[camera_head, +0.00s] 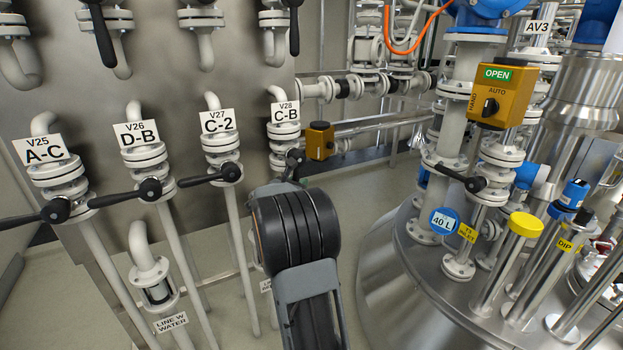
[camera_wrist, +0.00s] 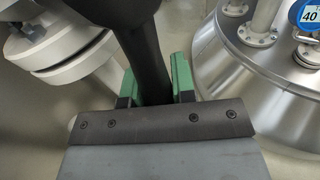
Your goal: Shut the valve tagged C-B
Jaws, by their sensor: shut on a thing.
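The C-B tag (camera_head: 285,112), also marked V28, hangs on a pale pipe at the right end of the row of valves. Below it is the flanged valve body (camera_head: 281,142); a pale flanged body (camera_wrist: 70,50) also shows at the left in the wrist view. The valve's black lever (camera_head: 294,158) comes off its right side, with its lower part hidden behind my arm. In the wrist view the black lever (camera_wrist: 143,50) runs between the green-sided fingers of my gripper (camera_wrist: 157,82), which is shut on it.
Neighbouring valves tagged C-2 (camera_head: 217,121), D-B (camera_head: 136,134) and A-C (camera_head: 45,149) have black levers reaching leftward. A yellow box (camera_head: 320,140) sits just right of C-B. A steel vessel (camera_head: 400,290) with several pipes stands at the right. Floor shows between.

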